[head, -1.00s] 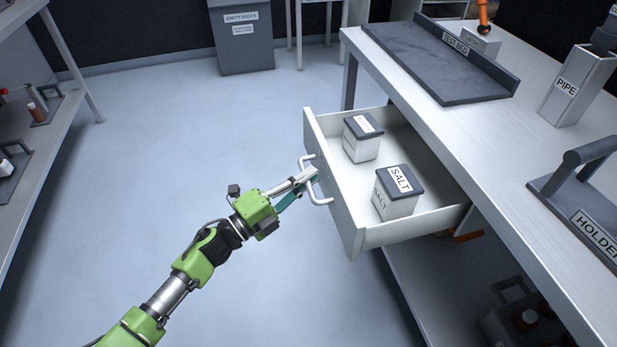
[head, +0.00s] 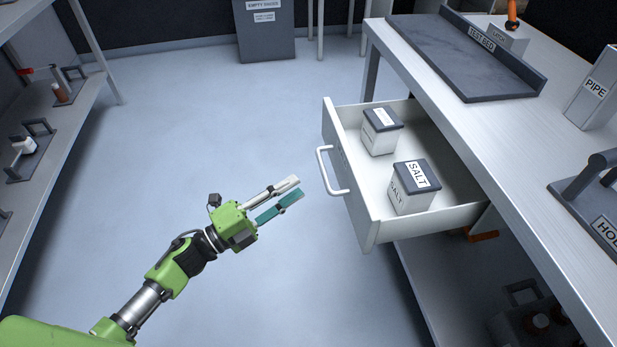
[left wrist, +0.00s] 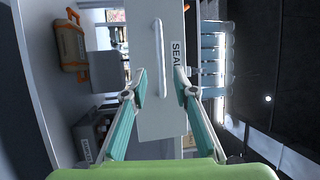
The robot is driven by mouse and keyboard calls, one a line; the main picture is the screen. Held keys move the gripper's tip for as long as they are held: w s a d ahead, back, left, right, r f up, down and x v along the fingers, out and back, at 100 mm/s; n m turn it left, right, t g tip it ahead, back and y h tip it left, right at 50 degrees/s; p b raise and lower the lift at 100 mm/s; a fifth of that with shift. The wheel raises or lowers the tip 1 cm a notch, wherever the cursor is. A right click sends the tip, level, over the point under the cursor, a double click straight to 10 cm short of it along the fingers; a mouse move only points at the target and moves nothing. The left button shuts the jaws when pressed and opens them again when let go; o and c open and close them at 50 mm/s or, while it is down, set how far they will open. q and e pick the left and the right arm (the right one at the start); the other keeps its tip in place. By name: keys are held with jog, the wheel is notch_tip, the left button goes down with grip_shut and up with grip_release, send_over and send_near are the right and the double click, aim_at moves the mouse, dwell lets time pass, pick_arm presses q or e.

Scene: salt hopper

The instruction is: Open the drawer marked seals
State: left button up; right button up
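The drawer (head: 372,228) stands pulled out from under the bench. Two lidded boxes sit in it, a box marked SALT (head: 415,188) in front and another box (head: 380,130) behind. Its white handle (head: 328,170) is on its front. In the left wrist view the drawer front (left wrist: 158,115) shows a label (left wrist: 177,58) reading SEAL, partly cut off by my finger. My left gripper (head: 294,188) is open and empty, to the left of the handle and apart from it. It also shows in the left wrist view (left wrist: 160,82). My right gripper is not in view.
The bench top (head: 440,130) holds a test bed tray (head: 455,60), a pipe stand (head: 592,95) and a holder (head: 595,205). A shelf (head: 60,130) stands at the left. A grey bin (head: 265,30) stands at the back. The floor between is clear.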

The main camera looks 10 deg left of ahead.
pick_arm(q)
jog(key=v, duration=0.2)
jog(key=shift+s+a, duration=0.2)
jog(key=shift+a, duration=0.05)
jog(key=shift+f, duration=0.1)
